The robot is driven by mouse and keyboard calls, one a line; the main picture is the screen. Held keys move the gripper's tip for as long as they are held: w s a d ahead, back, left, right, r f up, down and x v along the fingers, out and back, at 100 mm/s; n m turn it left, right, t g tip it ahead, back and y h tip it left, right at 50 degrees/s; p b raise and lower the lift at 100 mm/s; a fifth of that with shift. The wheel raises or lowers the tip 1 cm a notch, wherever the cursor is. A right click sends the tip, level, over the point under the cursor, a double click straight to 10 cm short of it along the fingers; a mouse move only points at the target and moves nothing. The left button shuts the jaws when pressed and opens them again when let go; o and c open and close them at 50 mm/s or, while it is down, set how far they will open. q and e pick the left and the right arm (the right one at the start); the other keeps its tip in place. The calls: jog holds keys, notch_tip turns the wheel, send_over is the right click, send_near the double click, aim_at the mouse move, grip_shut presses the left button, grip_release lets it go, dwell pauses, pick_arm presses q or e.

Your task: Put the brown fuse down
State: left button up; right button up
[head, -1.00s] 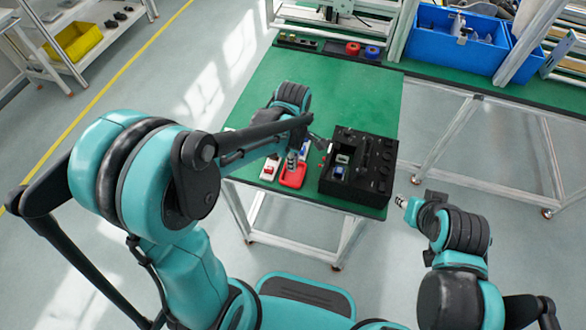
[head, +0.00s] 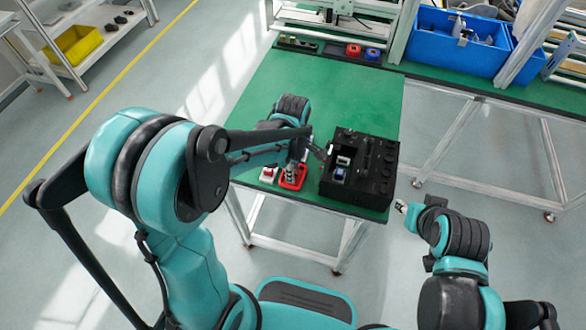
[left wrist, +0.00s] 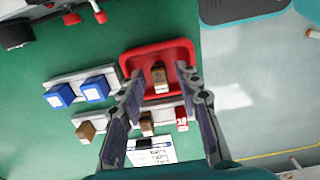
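A brown fuse (left wrist: 158,76) stands in the red tray (left wrist: 186,55) in the left wrist view. My left gripper (left wrist: 160,78) has one finger on each side of this fuse, with visible gaps, so it is open. In the head view my left gripper (head: 292,160) is over the red tray (head: 300,184) at the table's near edge and hides the fuse.
A black box (head: 372,168) stands right of the tray on the green table (head: 340,95). Two blue fuses (left wrist: 78,92) sit on another pale holder beside the tray. A white label (left wrist: 152,151) lies below. The table's far middle is clear.

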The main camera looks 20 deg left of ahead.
pick_arm(q)
jog(key=shift+r, duration=0.3)
notch_tip(320, 180, up, 11)
jog(key=p, duration=0.4)
jog(key=s+a+r+m+t, duration=0.2)
jog(key=s+m, duration=0.3)
jog(key=m, duration=0.3)
jog(key=s+a+r+m+t, duration=0.2)
jog(key=s+m+t, duration=0.3)
jog(key=m, duration=0.4)
jog(key=shift+s+a+r+m+p, duration=0.15)
jog(key=shift+a+r+m+p, duration=0.2)
jog(key=shift+r, duration=0.25)
jog(key=shift+f, duration=0.1)
